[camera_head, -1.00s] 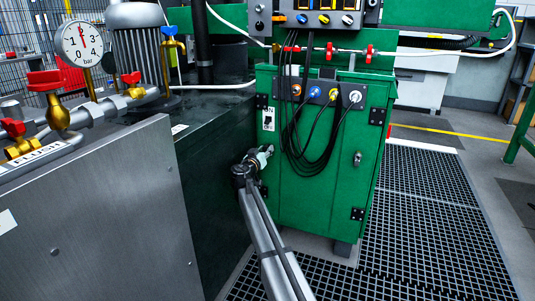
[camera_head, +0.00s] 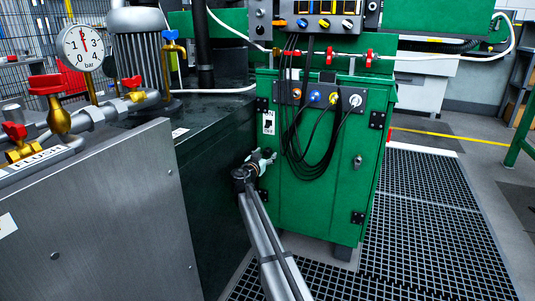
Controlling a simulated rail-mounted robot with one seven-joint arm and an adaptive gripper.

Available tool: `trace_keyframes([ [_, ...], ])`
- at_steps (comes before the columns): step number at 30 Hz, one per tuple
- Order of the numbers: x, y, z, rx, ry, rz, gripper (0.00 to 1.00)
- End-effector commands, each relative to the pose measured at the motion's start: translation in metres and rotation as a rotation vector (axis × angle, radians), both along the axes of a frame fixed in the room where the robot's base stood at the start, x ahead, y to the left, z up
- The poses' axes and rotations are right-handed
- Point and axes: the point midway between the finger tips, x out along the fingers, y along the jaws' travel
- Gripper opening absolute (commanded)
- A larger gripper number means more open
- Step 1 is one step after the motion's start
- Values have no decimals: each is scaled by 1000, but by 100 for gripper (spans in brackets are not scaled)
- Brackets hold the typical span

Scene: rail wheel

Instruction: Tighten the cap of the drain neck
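My gripper (camera_head: 266,158) is at the end of my grey arm, close to the right side of the dark tank (camera_head: 215,150) and in front of the green cabinet's left edge. It is small and partly hidden by my own wrist, so I cannot tell whether its fingers are open or shut. The drain neck and its cap cannot be made out. My wrist and gripper cover part of the tank's side there.
The green cabinet (camera_head: 335,205) with hanging black cables (camera_head: 318,165) stands right beside my gripper. A steel panel (camera_head: 95,220), brass valves with red handles (camera_head: 58,112) and a pressure gauge (camera_head: 82,47) are at left. Floor grating (camera_head: 425,230) is clear at right.

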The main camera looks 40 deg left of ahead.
Motion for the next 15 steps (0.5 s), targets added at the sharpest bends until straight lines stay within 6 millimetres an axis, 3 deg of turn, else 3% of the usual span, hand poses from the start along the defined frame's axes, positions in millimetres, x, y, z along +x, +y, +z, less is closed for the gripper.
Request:
trace_keyframes([
  [8,-2,0,1,-1,-1,1,63],
  [15,-27,-9,1,-1,-1,2,63],
])
